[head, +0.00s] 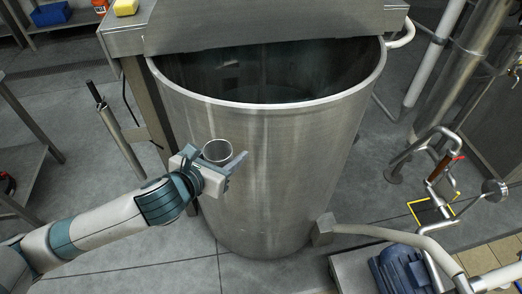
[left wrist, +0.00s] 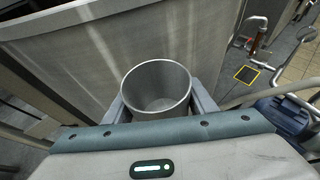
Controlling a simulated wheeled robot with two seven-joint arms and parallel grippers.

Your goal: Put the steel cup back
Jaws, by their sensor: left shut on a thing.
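The steel cup (head: 217,151) is a small, open-topped metal cup. My left gripper (head: 221,164) is shut on it and holds it in front of the big mixer's outer wall, below the rim. In the left wrist view the cup (left wrist: 156,88) stands between the two fingers, its mouth facing the camera, and it looks empty inside. The mixer (head: 265,170) is a large steel vessel, open at the top; its wall also fills the upper part of the left wrist view (left wrist: 130,50). My right gripper is in neither view.
A steel ledge (head: 125,42) at the upper left bears a yellow block (head: 126,7). A blue motor (head: 400,270) and pipes stand at the lower right. A yellow-edged floor marking (head: 432,210) lies at the right. Grey floor left of the mixer is partly free.

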